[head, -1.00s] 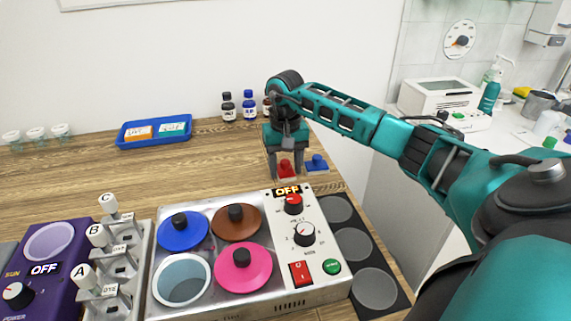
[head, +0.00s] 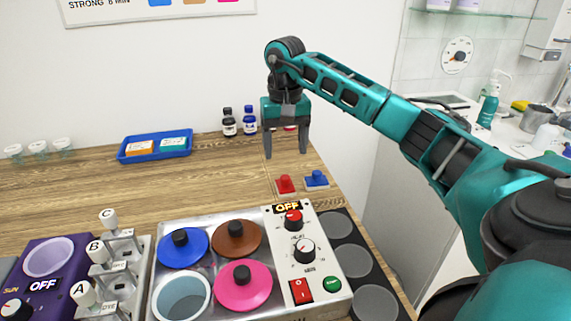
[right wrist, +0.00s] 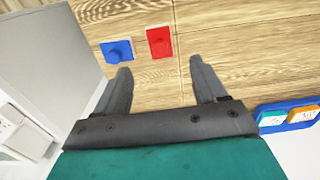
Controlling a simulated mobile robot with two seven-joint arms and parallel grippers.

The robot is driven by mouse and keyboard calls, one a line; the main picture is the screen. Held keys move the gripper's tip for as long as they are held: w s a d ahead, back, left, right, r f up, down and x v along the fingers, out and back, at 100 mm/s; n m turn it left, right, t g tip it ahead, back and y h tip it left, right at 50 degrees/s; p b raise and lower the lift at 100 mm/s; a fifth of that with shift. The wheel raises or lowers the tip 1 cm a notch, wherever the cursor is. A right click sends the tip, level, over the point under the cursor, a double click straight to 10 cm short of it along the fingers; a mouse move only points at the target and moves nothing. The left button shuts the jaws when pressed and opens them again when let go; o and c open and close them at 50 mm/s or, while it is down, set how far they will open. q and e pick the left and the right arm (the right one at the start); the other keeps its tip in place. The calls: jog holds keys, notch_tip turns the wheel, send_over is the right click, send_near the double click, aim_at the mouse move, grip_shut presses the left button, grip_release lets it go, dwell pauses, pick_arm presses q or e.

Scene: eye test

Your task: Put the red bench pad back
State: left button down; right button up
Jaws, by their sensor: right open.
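My left gripper is not in view.
A metal unit (head: 253,306) with several coloured lids and a control panel stands in front. Dark bottles (head: 229,123) and a blue tray (head: 128,152) stand at the back. A purple heater (head: 62,285) is at the left. The bench's middle left is clear.

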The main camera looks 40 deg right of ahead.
notch_tip(320, 180, up, 2)
jog(key=shift+r, duration=0.2)
dwell(0.6)
